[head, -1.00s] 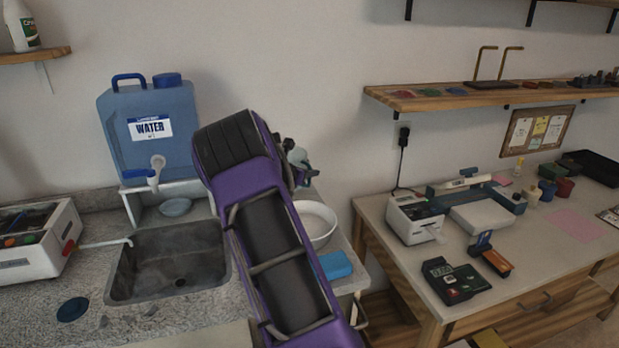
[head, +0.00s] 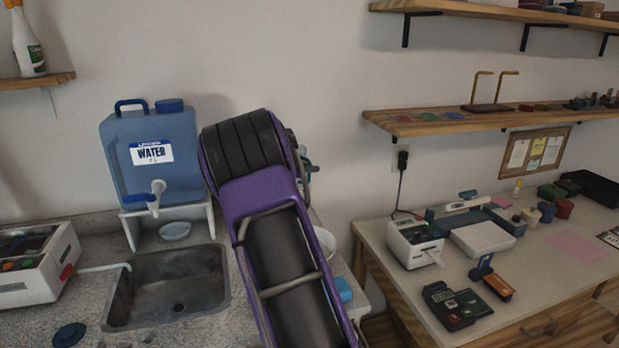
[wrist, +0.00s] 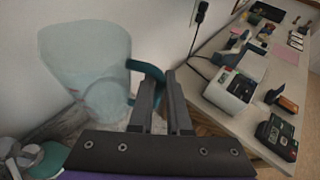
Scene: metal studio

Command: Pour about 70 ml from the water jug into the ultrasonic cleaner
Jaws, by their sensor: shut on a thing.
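A pale translucent jug (wrist: 85,65) with a teal handle (wrist: 148,72) fills the left of the wrist view. My gripper (wrist: 162,82) is shut on the handle and holds the jug in front of the wall; I cannot tell its water level. In the head view my arm hides nearly all of the jug and gripper; only a teal bit (head: 311,168) shows. The white box with an open dark top and coloured buttons, apparently the ultrasonic cleaner (head: 62,268), stands at the far left beside the sink, well apart from my gripper.
A blue WATER container (head: 125,180) with a tap stands on a white stand behind the sink (head: 118,310). A small dish sits under the tap. A white bowl (head: 326,242) is partly hidden by my arm. The right bench (head: 400,285) holds a printer and instruments.

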